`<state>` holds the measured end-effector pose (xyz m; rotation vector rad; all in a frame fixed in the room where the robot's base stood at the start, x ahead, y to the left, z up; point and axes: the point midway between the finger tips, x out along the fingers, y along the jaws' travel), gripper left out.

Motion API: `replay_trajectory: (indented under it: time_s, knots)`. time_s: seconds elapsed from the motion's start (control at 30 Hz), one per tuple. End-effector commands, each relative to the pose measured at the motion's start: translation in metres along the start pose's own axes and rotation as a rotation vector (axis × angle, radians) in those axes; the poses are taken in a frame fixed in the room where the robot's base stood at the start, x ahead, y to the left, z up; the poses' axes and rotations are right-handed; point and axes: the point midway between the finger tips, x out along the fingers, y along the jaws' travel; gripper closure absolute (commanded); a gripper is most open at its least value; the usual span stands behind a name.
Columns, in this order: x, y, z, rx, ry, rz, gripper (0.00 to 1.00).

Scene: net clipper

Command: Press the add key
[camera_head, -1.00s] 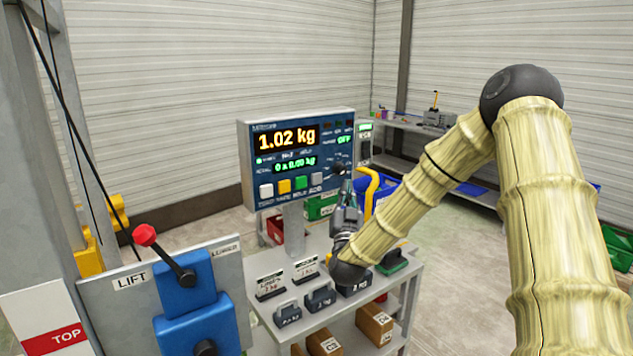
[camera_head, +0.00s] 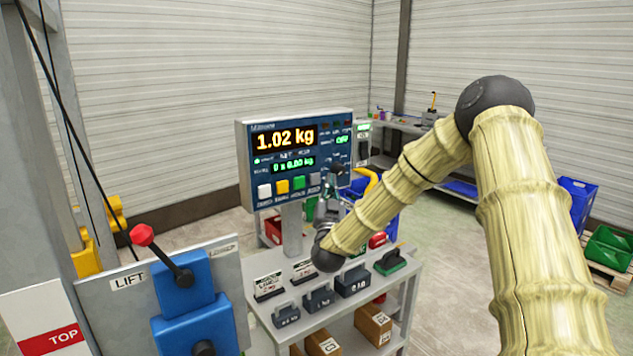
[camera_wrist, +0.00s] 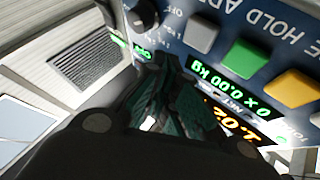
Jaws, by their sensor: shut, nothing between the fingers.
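The indicator panel (camera_head: 246,160) reads 1.02 kg and carries a row of white, yellow, green and grey keys. The grey add key (camera_head: 314,180) is at the right end of that row. In the wrist view the panel is upside down, and the grey add key (camera_wrist: 202,36) sits beside the green key (camera_wrist: 245,58). My gripper (camera_head: 331,193) is shut and empty, in front of the panel's lower right part. Its fingers (camera_wrist: 168,72) point toward the panel, left of the add key in the wrist view. Contact with the panel cannot be told.
A black knob (camera_head: 337,169) sticks out right of the keys. A lift control box with a red-knobbed lever (camera_head: 142,235) stands at the front left.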

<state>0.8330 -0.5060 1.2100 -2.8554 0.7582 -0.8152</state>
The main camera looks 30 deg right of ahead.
Motion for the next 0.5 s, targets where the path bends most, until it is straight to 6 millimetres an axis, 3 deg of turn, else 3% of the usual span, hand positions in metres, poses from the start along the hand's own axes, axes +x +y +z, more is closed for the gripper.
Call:
replay_trajectory:
  time_s: [0.5]
  knots:
    - [0.021, -0.015, 0.015, 0.0, 0.001, 0.0, 1.0]
